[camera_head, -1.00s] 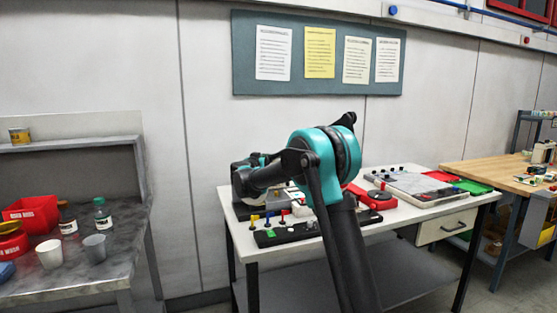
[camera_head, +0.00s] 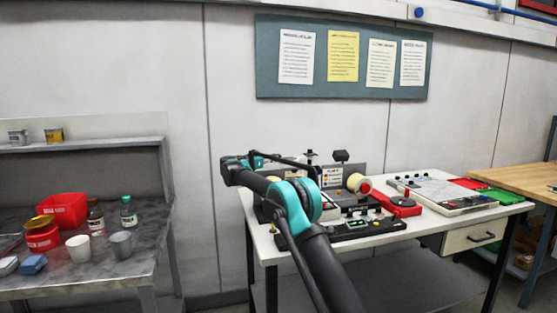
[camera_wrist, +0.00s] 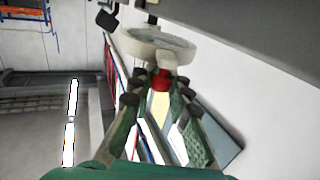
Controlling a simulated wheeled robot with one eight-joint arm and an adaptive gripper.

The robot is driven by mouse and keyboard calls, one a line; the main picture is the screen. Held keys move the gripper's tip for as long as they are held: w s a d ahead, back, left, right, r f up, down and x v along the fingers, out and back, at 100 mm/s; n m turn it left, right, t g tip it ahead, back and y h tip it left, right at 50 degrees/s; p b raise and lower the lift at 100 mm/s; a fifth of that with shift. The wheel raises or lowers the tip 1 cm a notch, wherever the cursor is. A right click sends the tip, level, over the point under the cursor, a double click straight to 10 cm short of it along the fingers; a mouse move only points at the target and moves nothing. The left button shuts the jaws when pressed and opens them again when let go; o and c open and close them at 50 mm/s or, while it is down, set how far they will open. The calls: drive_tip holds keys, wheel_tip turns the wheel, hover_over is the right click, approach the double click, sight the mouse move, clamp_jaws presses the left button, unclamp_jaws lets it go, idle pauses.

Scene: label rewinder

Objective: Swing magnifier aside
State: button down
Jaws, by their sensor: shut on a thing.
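The magnifier (camera_wrist: 155,42) shows in the wrist view as a pale ring around a clear lens, with a short stem and a red knob (camera_wrist: 160,79) on its near side. My gripper (camera_wrist: 161,91) has its fingers on either side of the red knob and is shut on it. The fingers partly cover the knob.
The bench holds a black strip with small buttons (camera_head: 350,228), a red device (camera_head: 403,206) and a flat panel (camera_head: 440,193). A grey side table (camera_head: 60,282) at left carries a red bin (camera_head: 64,211), bottles and cups. A notice board (camera_head: 268,60) hangs behind.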

drive_tip(key=shift+w+a+m+g+h, duration=0.3)
drive_tip(key=shift+w+a, duration=0.05)
drive_tip(key=shift+w, duration=0.1)
idle(0.4)
drive_tip(key=c, duration=1.4)
unclamp_jaws()
drive_tip(key=shift+a, duration=0.1)
drive_tip(key=shift+c, duration=0.2)
drive_tip(key=v, duration=1.2)
